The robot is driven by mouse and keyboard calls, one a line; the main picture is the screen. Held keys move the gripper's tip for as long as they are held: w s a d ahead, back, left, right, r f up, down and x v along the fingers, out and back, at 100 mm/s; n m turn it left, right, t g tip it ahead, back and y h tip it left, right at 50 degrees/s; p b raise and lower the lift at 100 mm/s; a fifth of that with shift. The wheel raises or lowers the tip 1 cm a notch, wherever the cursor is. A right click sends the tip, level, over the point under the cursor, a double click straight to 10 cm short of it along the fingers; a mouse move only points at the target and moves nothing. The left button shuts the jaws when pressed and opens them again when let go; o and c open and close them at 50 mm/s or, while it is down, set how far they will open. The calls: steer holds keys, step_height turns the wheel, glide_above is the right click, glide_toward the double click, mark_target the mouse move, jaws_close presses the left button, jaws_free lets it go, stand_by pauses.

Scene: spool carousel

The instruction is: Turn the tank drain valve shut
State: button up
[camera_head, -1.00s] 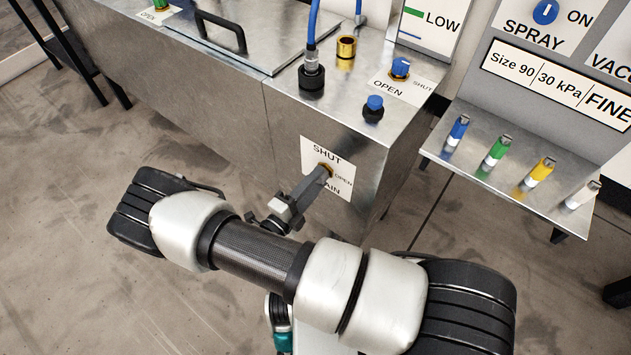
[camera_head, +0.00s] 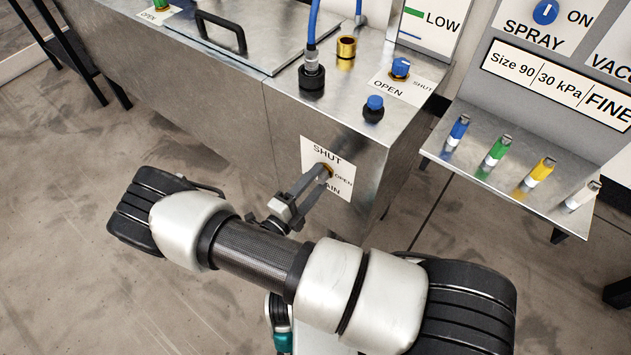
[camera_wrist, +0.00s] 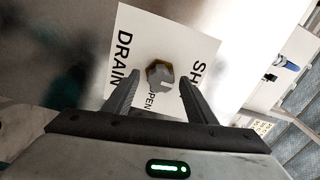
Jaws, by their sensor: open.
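The tank drain valve (camera_wrist: 160,74) is a small brass fitting with a grey front on a white label (camera_wrist: 190,40), on the front face of the steel tank. The label reads SHUT, OPEN and DRAIN. In the head view the valve's brass (camera_head: 328,168) shows just past my fingertips. My gripper (camera_wrist: 158,80) is open, with one finger on each side of the valve in the wrist view. I cannot tell whether the fingers touch it. My gripper (camera_head: 320,174) points at the label in the head view. I cannot tell which mark the valve points to.
The steel tank top (camera_head: 330,112) carries a blue knob (camera_head: 400,66) with its own OPEN and SHUT label, a black and blue fitting (camera_head: 374,108), a brass cup (camera_head: 346,47) and a hose fitting (camera_head: 311,75). A shelf (camera_head: 470,178) with several coloured tubes is at right.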

steer(key=v, duration=1.7)
steer(key=shift+s+p, duration=0.25)
steer(key=shift+p, duration=0.05)
steer(key=shift+a, duration=0.1)
steer(key=w+d+r+m+g, duration=0.3)
steer(key=d+r+m+g, duration=0.3)
steer(key=r+m, duration=0.45)
steer(key=w+d+r+m+g, duration=0.35)
steer(key=r+m+g, duration=0.35)
steer(key=r+m, duration=0.3)
steer(key=s+d+r+m+t+y, duration=0.1)
steer(key=s+d+r+m+y, duration=0.35)
steer(key=m, duration=0.45)
steer(key=s+d+r+m+t+y, duration=0.1)
steer(key=d+r+m+t+y, duration=0.15)
steer(key=d+r+m, duration=0.45)
steer(key=s+d+r+m+t+y, duration=0.1)
steer(key=s+d+r+m+y, duration=0.25)
steer(key=r+m, duration=0.6)
step_height(320, 180, up, 18)
steer(key=m+p, duration=0.2)
steer(key=p, duration=1.8)
steer(key=shift+w+a+y, duration=0.2)
steer(key=shift+a+y, duration=0.25)
